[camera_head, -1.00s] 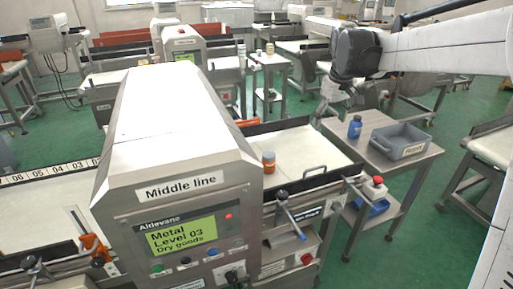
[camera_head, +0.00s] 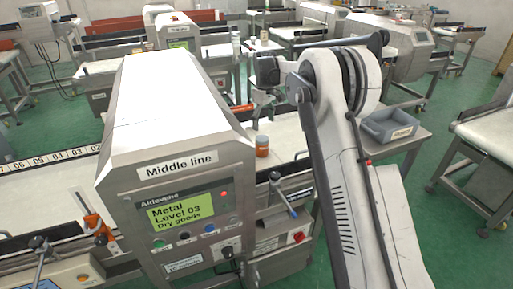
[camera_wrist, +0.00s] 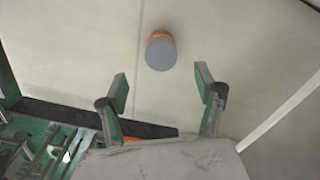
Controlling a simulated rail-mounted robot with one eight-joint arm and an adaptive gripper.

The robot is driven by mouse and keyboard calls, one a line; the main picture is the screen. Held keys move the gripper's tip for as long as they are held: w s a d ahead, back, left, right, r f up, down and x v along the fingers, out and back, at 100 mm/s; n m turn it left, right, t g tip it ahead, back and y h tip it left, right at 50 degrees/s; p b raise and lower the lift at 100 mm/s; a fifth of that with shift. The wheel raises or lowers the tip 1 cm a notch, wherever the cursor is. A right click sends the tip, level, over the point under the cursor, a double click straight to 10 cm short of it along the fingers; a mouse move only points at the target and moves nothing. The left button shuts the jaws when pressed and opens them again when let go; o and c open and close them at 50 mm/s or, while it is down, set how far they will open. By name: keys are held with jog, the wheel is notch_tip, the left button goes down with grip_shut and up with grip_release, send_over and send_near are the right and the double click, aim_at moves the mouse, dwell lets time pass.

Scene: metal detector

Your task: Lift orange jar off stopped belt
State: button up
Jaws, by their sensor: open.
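The orange jar (camera_head: 262,146) with a grey lid stands upright on the pale belt (camera_head: 284,131), just right of the metal detector (camera_head: 175,150). In the wrist view the jar (camera_wrist: 160,52) is seen from above, lid toward the camera, with a little orange showing at its edge. My gripper (camera_wrist: 161,88) is open and empty. Its two green fingers point toward the jar, which lies beyond the fingertips and between their lines, not touched. In the head view my gripper (camera_head: 262,103) is small, above and behind the jar, partly hard to make out.
The detector housing reads "Middle line" and stands close left of the jar. A grey tray (camera_head: 366,128) sits on the side table (camera_head: 415,135) at right, partly behind my arm. A dark belt edge (camera_wrist: 70,117) and a pale strip (camera_wrist: 282,108) show in the wrist view.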

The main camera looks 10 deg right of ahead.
aim_at(263, 138)
notch_tip(263, 138, down, 8)
jog(key=shift+f, duration=0.1)
jog(key=shift+w+a+f+b, duration=0.1)
jog(key=shift+a+f+b, duration=0.1)
jog(key=shift+f, duration=1.1)
jog(key=shift+w+a+f+b, duration=0.1)
jog(key=shift+f+b, duration=0.05)
jog(key=shift+f, duration=1.1)
jog(key=shift+s, duration=0.1)
jog(key=c, duration=1.3)
